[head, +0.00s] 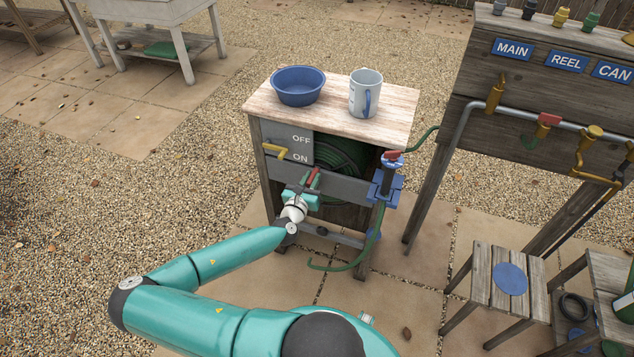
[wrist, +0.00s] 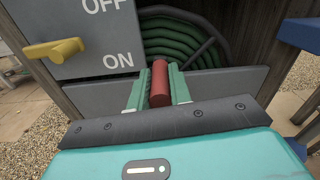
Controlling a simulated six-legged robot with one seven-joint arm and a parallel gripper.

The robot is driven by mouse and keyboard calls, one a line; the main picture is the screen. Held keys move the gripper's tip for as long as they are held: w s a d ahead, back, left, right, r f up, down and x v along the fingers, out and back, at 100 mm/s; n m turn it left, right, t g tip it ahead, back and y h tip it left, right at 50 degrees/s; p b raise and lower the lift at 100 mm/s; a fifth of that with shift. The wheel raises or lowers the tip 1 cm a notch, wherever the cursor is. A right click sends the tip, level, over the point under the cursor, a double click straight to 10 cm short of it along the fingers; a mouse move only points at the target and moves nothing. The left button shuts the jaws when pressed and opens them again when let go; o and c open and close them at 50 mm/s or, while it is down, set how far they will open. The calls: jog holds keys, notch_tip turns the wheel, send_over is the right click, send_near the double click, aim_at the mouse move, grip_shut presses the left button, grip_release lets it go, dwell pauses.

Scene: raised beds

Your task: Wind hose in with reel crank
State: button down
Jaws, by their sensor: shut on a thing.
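My gripper (head: 308,188) is shut on the red crank handle (wrist: 160,84) at the front of the wooden reel stand (head: 262,180). In the wrist view its two green fingers stand on either side of the handle. The green hose (wrist: 178,42) lies in coils on the reel inside the stand, behind the handle. In the head view, hose also passes by a blue guide (head: 384,186) on the stand's right front leg, and a loose length (head: 338,268) hangs to the paving. The rest of the crank is mostly hidden.
A yellow lever (head: 273,150) sits left of the reel beside OFF and ON labels. A blue bowl (head: 299,87) and a mug (head: 364,98) stand on top. A wooden tap board (head: 560,90) and slatted stool (head: 492,285) are at right. Gravel lies open at left.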

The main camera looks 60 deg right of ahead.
jog(key=shift+w+a, duration=0.1)
jog(key=shift+w, duration=0.4)
jog(key=c, duration=1.3)
grip_release()
jog(key=s+a, duration=0.2)
jog(key=a, duration=1.1)
jog(key=shift+a, duration=0.25)
jog(key=shift+s+f, duration=0.1)
